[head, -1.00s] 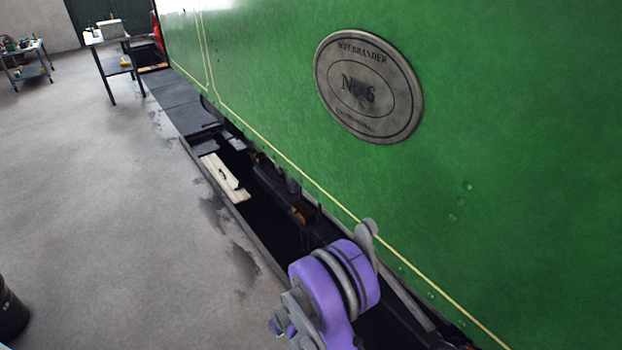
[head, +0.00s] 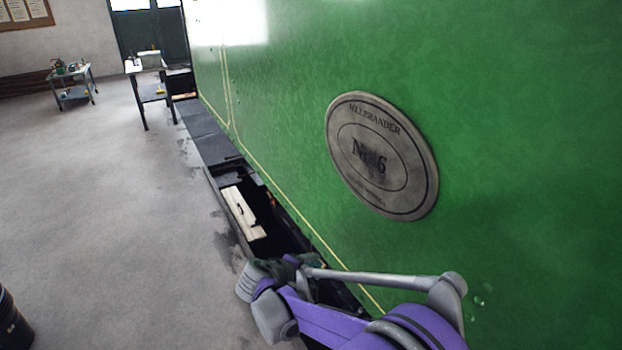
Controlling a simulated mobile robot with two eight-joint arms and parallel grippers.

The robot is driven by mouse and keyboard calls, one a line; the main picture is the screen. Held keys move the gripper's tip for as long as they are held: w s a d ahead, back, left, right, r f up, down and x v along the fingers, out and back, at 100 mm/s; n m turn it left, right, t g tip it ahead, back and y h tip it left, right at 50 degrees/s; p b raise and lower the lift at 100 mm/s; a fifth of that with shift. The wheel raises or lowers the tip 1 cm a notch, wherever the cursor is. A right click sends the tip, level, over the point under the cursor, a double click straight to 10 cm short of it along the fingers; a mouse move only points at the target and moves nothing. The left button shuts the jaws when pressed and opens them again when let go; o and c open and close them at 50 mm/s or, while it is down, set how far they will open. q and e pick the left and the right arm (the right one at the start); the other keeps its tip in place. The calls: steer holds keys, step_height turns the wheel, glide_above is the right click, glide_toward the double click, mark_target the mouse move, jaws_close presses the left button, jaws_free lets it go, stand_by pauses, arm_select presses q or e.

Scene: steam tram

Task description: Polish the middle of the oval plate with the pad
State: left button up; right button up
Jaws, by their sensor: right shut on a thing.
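The oval plate (head: 408,195) is grey, with a dark rim, raised lettering and "No 6" in an inner oval. It is fixed to the green tram side, right of centre, and a dark smudge covers part of its middle. My right gripper (head: 285,267) is low in the view, below and left of the plate and well apart from it. It is shut on a small dark thing, which I take for the pad; its shape is hard to make out. My left gripper is not in view.
The green side panel (head: 530,150) fills the right. A table (head: 150,65) and a small trolley (head: 72,84) stand far back left. A dark drum (head: 12,325) is at lower left; the floor between is clear.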

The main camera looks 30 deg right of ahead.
step_height(320, 180, up, 16)
steer(key=w+d+n+t+h, duration=0.1)
steer(key=h, duration=0.3)
steer(key=n+t+h+p, duration=0.1)
steer(key=n+t+h, duration=0.1)
glide_toward(351, 152)
steer(key=w+a, duration=0.2)
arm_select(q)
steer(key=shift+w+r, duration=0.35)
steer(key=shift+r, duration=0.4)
arm_select(e)
steer(key=shift+m, duration=0.3)
steer(key=d, duration=0.3)
steer(key=w+d, duration=0.1)
steer(key=d, duration=0.1)
steer(key=shift+d+f, duration=0.1)
steer(key=shift+d, duration=0.1)
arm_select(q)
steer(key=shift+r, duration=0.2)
arm_select(e)
steer(key=shift+d, duration=1)
